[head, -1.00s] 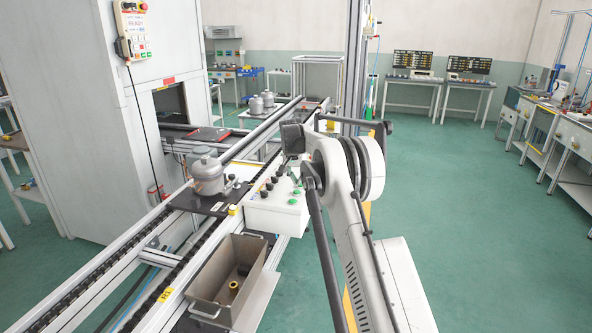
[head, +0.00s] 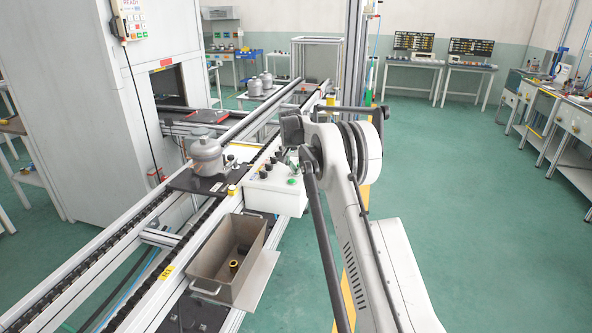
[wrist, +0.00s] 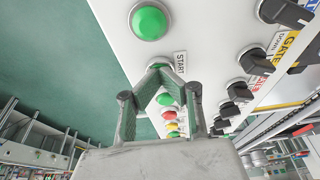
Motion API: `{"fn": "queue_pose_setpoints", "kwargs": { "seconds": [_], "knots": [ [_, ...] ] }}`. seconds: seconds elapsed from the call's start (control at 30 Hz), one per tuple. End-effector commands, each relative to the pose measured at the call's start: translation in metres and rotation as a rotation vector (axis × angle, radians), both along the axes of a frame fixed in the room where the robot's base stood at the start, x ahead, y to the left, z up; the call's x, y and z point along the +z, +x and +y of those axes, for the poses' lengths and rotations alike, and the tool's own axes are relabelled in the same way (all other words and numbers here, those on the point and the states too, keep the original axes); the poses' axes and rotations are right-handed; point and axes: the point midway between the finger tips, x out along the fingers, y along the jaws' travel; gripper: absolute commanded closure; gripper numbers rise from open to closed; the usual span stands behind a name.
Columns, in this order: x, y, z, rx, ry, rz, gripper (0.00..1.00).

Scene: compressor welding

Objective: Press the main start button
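The large green start button (wrist: 150,22) sits on the white control box, beside a START label (wrist: 180,62), in the wrist view. The white control box (head: 277,200) stands beside the conveyor in the head view, with a green button (head: 292,182) near its front. My gripper (wrist: 160,72) has its two green-padded fingers brought together at the tips, with nothing seen between them. In the wrist view the fingertips appear just below the large green button and left of the label. I see no contact with the button. In the head view my arm hides part of the box.
Smaller green (wrist: 165,98), red (wrist: 168,115) and yellow (wrist: 171,126) buttons lie behind my fingers. Black selector knobs (wrist: 252,60) line the right side. A compressor (head: 206,158) stands on a carrier, and a metal bin (head: 225,262) sits before the box.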

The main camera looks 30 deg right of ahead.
Motion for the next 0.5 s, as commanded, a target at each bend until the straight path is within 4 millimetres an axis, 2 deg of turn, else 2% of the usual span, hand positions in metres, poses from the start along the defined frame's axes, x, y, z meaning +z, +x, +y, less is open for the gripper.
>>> {"fn": "queue_pose_setpoints", "kwargs": {
  "seconds": [0.03,0.07,0.37,0.5],
  "knots": [
    [-0.0089,-0.0017,0.0008,-0.001,0.003,0.007,1.00],
    [-0.0092,-0.0018,0.0008,-0.001,0.003,0.008,1.00],
    [-0.0086,-0.0021,0.0012,-0.001,0.004,0.009,1.00],
    [-0.0007,-0.0021,0.0016,-0.001,0.005,0.008,1.00]
  ]
}}
